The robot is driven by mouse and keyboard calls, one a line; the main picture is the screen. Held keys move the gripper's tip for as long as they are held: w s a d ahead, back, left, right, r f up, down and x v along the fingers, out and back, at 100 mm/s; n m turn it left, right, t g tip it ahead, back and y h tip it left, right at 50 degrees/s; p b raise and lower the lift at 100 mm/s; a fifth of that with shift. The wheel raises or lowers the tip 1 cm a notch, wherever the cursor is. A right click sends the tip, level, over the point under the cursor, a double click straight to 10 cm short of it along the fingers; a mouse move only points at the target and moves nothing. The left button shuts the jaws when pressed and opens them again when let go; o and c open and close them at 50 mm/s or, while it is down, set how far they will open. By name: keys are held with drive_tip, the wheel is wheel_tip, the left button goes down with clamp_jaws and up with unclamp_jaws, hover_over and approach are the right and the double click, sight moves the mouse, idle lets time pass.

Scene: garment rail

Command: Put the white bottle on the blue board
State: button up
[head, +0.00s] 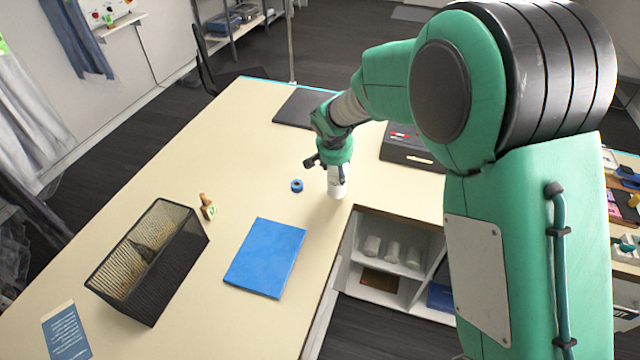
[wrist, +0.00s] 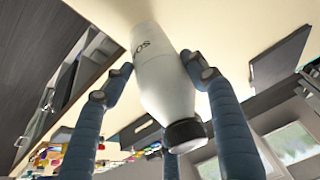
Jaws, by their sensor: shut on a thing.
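The white bottle (head: 337,186) stands at the table's edge in the head view, below my gripper (head: 336,170). In the wrist view the white bottle (wrist: 160,75) has a dark cap and dark lettering, and the fingers of my gripper (wrist: 158,80) close around its sides. My gripper is shut on it. Whether its base touches the table is hard to tell. The blue board (head: 265,257) lies flat on the table to the lower left of the bottle, with nothing on it.
A black mesh basket (head: 150,262) stands left of the board. A small wooden item (head: 207,206) and a blue tape roll (head: 297,186) lie between basket and bottle. A blue booklet (head: 66,331) is at the lower left. A black case (head: 408,146) sits behind the gripper.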

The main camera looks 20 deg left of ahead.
drive_tip(key=shift+s+a+r, duration=0.15)
drive_tip(key=shift+s+a, duration=0.15)
drive_tip(key=shift+s, duration=0.3)
drive_tip(key=s+a+r+m+p, duration=0.1)
drive_tip(key=s+a, duration=0.1)
drive_tip(key=s, duration=0.8)
drive_tip(key=s+a+r+p, duration=0.1)
drive_tip(key=s+a, duration=0.1)
drive_tip(key=s, duration=0.8)
drive_tip(key=s+d, duration=0.2)
drive_tip(key=s, duration=0.8)
drive_tip(key=s+d+m+p, duration=0.1)
drive_tip(key=s+d, duration=0.1)
drive_tip(key=s, duration=0.8)
drive_tip(key=shift+r+h+p, duration=0.15)
drive_tip(key=shift+h+p, duration=0.15)
drive_tip(key=shift+h, duration=0.1)
drive_tip(key=shift+a, duration=0.15)
